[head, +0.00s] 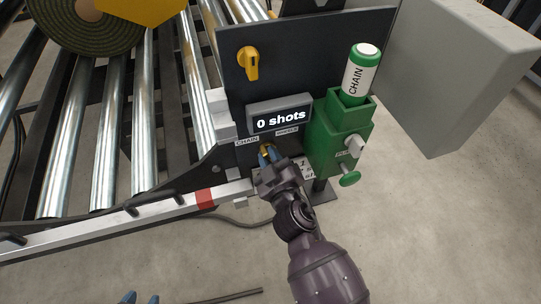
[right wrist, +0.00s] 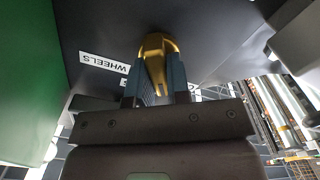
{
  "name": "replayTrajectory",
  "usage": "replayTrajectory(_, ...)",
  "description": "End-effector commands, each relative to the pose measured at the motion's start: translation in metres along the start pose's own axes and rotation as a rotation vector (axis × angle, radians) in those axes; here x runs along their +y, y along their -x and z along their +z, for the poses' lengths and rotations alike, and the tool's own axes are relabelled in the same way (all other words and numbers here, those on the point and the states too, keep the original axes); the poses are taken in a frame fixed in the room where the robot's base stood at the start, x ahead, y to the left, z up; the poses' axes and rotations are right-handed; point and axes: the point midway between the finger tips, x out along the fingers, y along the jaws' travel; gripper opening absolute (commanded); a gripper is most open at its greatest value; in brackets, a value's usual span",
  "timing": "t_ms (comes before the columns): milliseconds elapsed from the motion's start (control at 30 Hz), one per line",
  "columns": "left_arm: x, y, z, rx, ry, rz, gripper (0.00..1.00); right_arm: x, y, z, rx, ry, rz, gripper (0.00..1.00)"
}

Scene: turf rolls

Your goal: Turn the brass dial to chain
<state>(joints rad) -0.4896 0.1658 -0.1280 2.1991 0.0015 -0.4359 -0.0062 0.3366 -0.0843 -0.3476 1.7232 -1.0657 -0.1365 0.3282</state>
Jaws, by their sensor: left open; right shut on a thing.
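The brass dial (head: 265,149) is on the dark panel below the "0 shots" display (head: 281,117). A CHAIN label (head: 246,141) is at its upper left and a smaller label, WHEELS in the wrist view (right wrist: 103,63), at its upper right. My right gripper (head: 267,158) is shut on the dial, with a blue finger on each side of its grip. In the right wrist view the dial's rounded brass end (right wrist: 157,44) shows between the fingers. Which label it points at is hard to tell. My left gripper (head: 141,298) is open and empty at the bottom edge, only its fingertips showing.
A yellow rotary switch (head: 249,62) is higher on the panel. Right of the dial is a green unit (head: 325,150) holding a green-and-white CHAIN canister (head: 360,72). A grey box (head: 450,70) is at the right. Rollers (head: 105,130) and a turf roll (head: 75,30) are at the left.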

Motion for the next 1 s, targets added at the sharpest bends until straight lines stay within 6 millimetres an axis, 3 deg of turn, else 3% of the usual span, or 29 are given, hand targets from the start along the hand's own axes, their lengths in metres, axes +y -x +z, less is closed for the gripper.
replayTrajectory(400, -0.0002, 0.0010, 0.0006, -0.002, 0.005, 0.000, 0.43, -0.0007, -0.0001, -0.0001, 0.000, 0.187, 0.001, 0.00)
replayTrajectory(933, -0.0001, 0.0011, 0.0016, -0.004, 0.006, -0.001, 0.43, -0.0010, -0.0001, 0.0001, 0.000, 0.213, 0.000, 0.00)
replayTrajectory(967, -0.0001, 0.0011, 0.0016, -0.004, 0.006, -0.001, 0.43, -0.0010, -0.0001, 0.0001, 0.000, 0.213, 0.000, 0.20)
replayTrajectory(1000, -0.0001, 0.0011, 0.0016, -0.004, 0.006, -0.001, 0.43, -0.0010, -0.0001, 0.0001, 0.000, 0.213, 0.000, 0.26)
